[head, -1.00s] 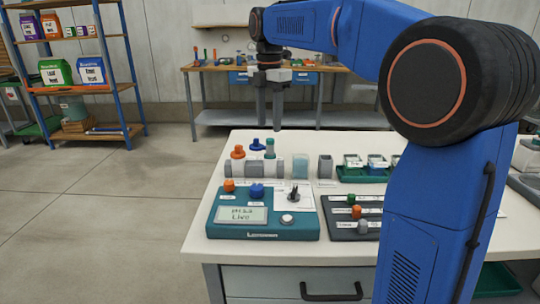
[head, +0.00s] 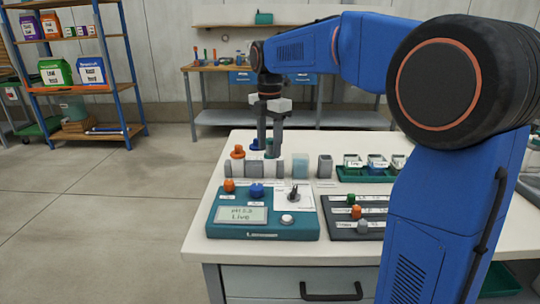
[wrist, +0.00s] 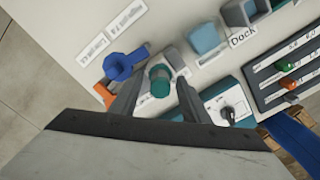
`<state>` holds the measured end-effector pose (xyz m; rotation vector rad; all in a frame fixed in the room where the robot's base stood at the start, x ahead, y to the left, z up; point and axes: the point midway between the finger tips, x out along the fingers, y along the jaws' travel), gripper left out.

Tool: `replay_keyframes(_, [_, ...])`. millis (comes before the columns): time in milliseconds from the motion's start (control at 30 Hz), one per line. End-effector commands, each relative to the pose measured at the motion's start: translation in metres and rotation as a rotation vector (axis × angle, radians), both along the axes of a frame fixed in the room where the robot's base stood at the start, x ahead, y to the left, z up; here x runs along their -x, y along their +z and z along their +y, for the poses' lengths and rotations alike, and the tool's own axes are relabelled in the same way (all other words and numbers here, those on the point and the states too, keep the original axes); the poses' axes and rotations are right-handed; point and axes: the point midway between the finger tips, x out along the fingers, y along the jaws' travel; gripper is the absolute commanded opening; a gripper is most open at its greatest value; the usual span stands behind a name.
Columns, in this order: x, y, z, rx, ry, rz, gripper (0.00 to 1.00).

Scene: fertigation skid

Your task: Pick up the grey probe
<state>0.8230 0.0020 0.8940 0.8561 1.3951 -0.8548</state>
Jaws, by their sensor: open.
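My gripper (head: 270,148) is open and lowered over the back of the white table. In the wrist view its fingers (wrist: 160,90) stand on either side of a teal-capped piece (wrist: 160,75), without a visible grip. A blue-topped piece (wrist: 122,66) and an orange-topped piece (head: 237,152) stand to its left. Grey blocks (head: 229,170) stand in a row in front of them. A small grey piece (head: 362,226) sits on the dark rack at right, beside an orange one (head: 356,212). I cannot tell for certain which grey thing is the probe.
A teal meter box (head: 262,232) with a display, knobs and a dial stands in front. A translucent cup (head: 300,166) and a grey cup (head: 325,167) stand to the right of the gripper. A green tray (head: 366,175) of small containers lies further right.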

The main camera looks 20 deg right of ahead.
Motion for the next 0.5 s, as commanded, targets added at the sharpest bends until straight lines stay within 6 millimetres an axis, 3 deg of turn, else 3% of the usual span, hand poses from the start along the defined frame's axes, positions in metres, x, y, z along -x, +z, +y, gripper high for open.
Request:
replay_keyframes(67, [0.0000,0.0001,0.0000,0.000,0.000,0.000,0.37])
replay_keyframes(200, [-0.0001,0.0001,0.0000,0.000,0.000,0.000,0.04])
replay_keyframes(233, [-0.0001,0.0001,0.0000,0.000,0.000,0.000,0.00])
replay_keyframes(500, [-0.0001,0.0010,0.0000,0.000,0.000,0.000,0.00])
